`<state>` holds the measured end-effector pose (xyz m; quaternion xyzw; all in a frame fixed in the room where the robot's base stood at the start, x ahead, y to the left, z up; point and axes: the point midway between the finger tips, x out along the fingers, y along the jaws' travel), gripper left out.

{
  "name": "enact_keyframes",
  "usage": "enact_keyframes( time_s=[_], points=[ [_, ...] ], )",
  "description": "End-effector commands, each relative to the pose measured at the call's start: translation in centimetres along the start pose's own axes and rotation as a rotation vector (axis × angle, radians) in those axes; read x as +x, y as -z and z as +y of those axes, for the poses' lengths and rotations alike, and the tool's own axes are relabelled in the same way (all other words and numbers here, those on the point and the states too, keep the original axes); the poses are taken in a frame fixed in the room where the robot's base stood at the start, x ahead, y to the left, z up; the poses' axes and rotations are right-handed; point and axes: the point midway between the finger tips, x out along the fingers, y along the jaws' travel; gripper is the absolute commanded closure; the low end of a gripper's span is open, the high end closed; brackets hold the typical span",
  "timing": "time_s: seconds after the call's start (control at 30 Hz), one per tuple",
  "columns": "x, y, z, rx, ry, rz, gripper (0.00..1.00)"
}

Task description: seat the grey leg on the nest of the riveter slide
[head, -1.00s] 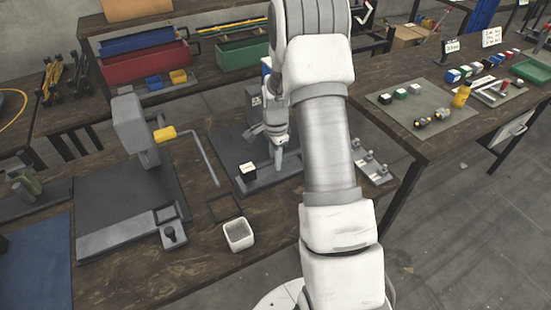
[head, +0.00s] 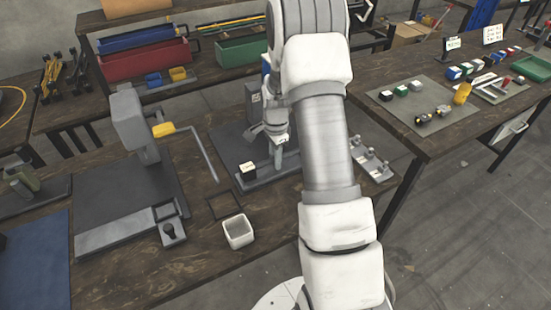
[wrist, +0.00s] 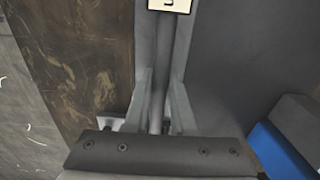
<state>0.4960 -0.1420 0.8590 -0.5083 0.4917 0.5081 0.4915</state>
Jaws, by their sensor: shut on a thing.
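My gripper (head: 277,139) is shut on the grey leg (head: 278,158), which hangs upright below the fingers over the riveter slide (head: 262,181). In the wrist view the leg (wrist: 158,100) shows as a thin grey rod between my two fingers (wrist: 158,108). The slide (wrist: 147,45) runs beneath it as a grey strip. A black block with a pale label (head: 248,169) sits at the slide's near left end; its label (wrist: 170,4) shows at the top of the wrist view. The nest is hidden, and I cannot tell whether the leg touches it.
The dark riveter body (head: 254,103) stands behind the slide, partly behind my arm. Another press with a yellow handle grip (head: 164,130) stands at left. A white cup (head: 238,233) and a thin dark square frame (head: 225,206) lie in front. A grey clamp plate (head: 372,165) is at right.

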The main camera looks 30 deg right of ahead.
Motion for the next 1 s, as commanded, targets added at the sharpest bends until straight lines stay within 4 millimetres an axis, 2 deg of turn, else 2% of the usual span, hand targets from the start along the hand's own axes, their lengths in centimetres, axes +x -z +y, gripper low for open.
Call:
enact_keyframes(
  time_s=[0.3, 0.33, 0.5, 0.53, 0.83, 1.0],
  points=[
    [0.2, 0.0, 0.0, 0.0, 0.001, 0.0, 1.0],
    [0.2, 0.0, 0.0, 0.0, 0.0, 0.0, 0.75],
    [0.2, 0.0, 0.0, 0.0, 0.0, 0.0, 0.45],
    [0.2, 0.0, 0.0, 0.0, 0.0, 0.0, 0.42],
    [0.1, 0.0, 0.0, 0.0, 0.0, 0.0, 0.42],
    [-1.8, 0.0, -0.1, 0.0, 0.003, 0.002, 0.42]
  ],
)
